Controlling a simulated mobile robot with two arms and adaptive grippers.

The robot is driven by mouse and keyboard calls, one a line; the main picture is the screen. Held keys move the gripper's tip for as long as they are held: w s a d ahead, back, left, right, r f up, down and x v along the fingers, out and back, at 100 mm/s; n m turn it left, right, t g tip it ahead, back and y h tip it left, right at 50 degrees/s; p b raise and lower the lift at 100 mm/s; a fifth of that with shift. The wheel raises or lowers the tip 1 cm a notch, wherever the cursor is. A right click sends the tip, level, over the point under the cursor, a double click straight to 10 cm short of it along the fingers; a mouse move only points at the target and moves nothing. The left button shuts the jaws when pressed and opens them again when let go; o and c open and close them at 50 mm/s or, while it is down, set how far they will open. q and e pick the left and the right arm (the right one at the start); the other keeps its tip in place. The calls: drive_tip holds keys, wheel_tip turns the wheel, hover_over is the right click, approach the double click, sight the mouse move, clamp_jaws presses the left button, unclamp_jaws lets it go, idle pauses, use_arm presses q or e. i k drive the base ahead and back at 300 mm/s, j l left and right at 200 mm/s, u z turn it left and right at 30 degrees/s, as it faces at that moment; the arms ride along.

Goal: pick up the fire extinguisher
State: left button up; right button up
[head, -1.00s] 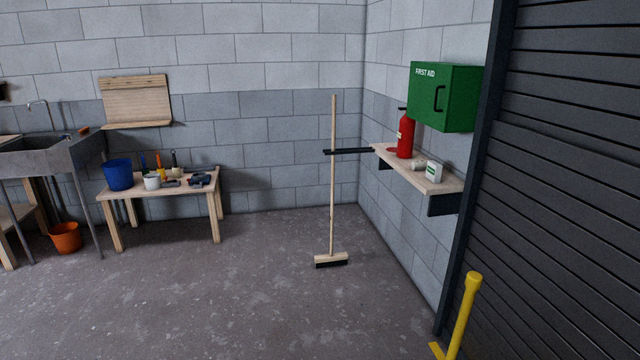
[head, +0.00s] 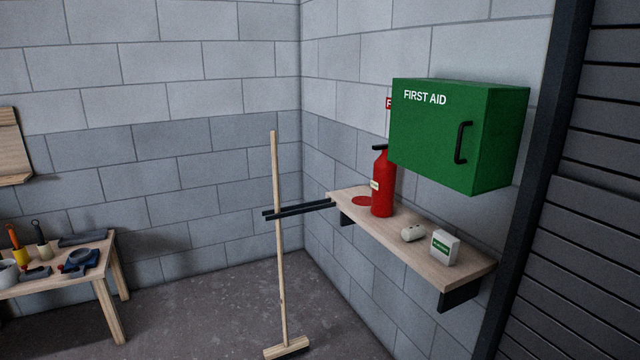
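The red fire extinguisher (head: 382,188) stands upright on a wooden wall shelf (head: 462,268) at the right wall. It has a black top and a small pale label. Its upper right side is partly hidden behind the green first aid box (head: 432,135). A flat red disc (head: 362,201) lies on the shelf just left of it. Neither of my grippers shows in the head view.
A broom (head: 279,240) stands upright in front of the shelf's left end, against two dark bars (head: 297,209). A white roll (head: 412,233) and a small white-green box (head: 445,247) lie on the shelf. A low table (head: 60,280) with tools stands left.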

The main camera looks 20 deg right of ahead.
sight(383, 184)
drive_tip(key=i+z, duration=0.35)
drive_tip(key=i, duration=0.25)
drive_tip(key=i+j+z, duration=0.1)
drive_tip(key=i+z, duration=0.2)
drive_tip(key=i, duration=0.3)
